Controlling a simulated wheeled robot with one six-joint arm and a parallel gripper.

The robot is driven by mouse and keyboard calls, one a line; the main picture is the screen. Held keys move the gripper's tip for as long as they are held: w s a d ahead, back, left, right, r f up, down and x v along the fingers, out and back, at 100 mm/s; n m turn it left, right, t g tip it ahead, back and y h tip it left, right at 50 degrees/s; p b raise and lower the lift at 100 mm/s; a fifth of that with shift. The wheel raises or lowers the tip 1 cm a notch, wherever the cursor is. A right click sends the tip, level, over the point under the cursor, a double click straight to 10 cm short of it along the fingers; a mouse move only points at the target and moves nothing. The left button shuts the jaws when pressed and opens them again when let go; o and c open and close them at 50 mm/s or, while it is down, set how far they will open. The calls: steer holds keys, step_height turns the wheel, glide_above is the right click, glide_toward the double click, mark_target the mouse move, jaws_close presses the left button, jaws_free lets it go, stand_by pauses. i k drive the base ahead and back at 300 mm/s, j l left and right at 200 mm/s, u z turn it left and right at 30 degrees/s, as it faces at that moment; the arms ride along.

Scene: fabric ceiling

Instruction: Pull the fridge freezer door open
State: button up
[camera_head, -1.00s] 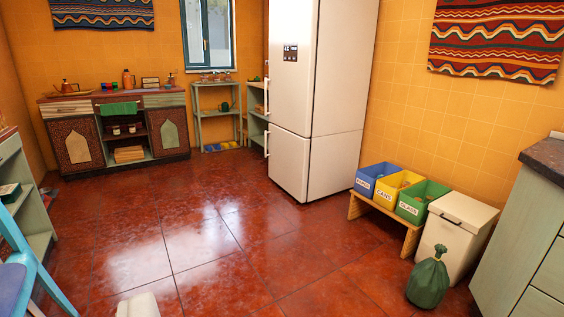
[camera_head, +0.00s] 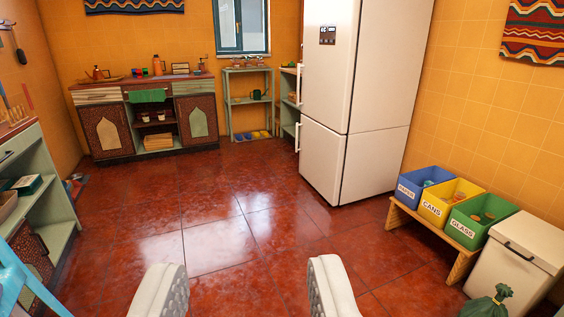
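The white fridge freezer (camera_head: 365,85) stands against the right-hand yellow wall, right of centre. Its lower freezer door (camera_head: 321,161) is shut, and so is the taller upper door. The freezer door's short vertical handle (camera_head: 297,138) is at its upper left edge. The upper door's handle (camera_head: 298,85) is just above it. My gripper (camera_head: 246,282) shows as two pale, ridged fingers at the bottom of the picture, spread wide apart. It is open and empty, and well short of the fridge, with bare floor between.
A bench holds blue, yellow and green sorting bins (camera_head: 452,205) right of the fridge. A white bin (camera_head: 518,258) and a green bag (camera_head: 487,303) are at lower right. Shelves (camera_head: 40,200) and a light-blue chair (camera_head: 25,285) stand left. The red tiled floor is clear ahead.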

mark_target(323, 150)
steer(key=i+z, duration=0.35)
steer(key=i, duration=1.6)
steer(key=i+l, duration=0.1)
steer(key=i, duration=1.85)
steer(key=i+u, duration=0.3)
steer(key=i, duration=0.2)
steer(key=i+l+u, duration=0.3)
steer(key=i, duration=0.2)
steer(key=i+l+u, duration=0.25)
steer(key=i, duration=0.2)
